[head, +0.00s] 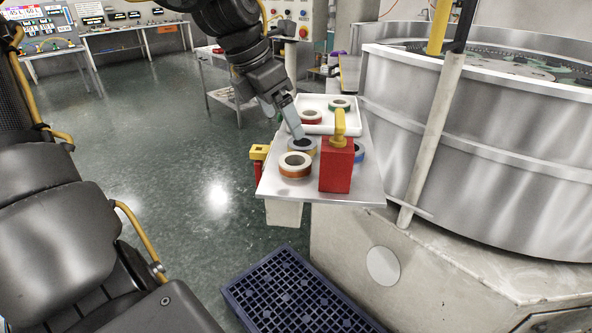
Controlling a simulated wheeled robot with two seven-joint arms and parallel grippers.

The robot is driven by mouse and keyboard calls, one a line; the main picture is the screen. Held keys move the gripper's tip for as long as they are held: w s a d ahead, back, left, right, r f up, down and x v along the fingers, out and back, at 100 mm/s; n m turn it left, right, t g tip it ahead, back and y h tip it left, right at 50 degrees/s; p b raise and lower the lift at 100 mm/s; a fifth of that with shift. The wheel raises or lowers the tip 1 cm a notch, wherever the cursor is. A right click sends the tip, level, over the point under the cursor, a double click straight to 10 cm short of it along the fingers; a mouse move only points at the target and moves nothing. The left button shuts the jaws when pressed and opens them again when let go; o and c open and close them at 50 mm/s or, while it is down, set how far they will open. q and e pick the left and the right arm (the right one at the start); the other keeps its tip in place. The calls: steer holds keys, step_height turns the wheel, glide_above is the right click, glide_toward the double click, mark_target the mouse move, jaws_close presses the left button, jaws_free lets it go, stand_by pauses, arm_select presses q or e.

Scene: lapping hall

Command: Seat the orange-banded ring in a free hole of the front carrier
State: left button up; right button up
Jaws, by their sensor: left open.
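The orange-banded ring (295,172) lies flat at the front left of a metal shelf, with a white top and a dark centre. My left gripper (299,131) is open and points down just behind it, over a yellow-banded ring (303,152). It holds nothing; I cannot tell whether its fingertips touch that ring. The carriers (525,70) show only as a flat, shallow strip inside the big round metal tub (470,130) at the right. Their holes are too small and slanted to tell which are free. My right gripper is not in view.
A red block with a yellow handle (336,170) stands right of the orange-banded ring, partly hiding a blue-banded ring (359,151). A white tray (322,126) behind holds red-banded (311,119) and green-banded (340,105) rings. A post (436,140) stands before the tub. A blue crate (295,290) lies below.

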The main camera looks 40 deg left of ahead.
arm_select(q)
glide_toward(294, 155)
steer(key=shift+w+d+f, duration=0.15)
steer(key=shift+d+f, duration=0.5)
steer(key=shift+f, duration=0.05)
steer(key=shift+w+d+f, duration=0.15)
steer(key=shift+d+f, duration=0.55)
steer(key=shift+f, duration=0.45)
steer(key=x, duration=0.1)
steer(key=p+x, duration=0.1)
steer(key=x, duration=0.2)
steer(key=shift+a+f, duration=0.3)
steer(key=shift+r, duration=0.1)
steer(key=c, duration=1.3)
step_height(294, 155, up, 10)
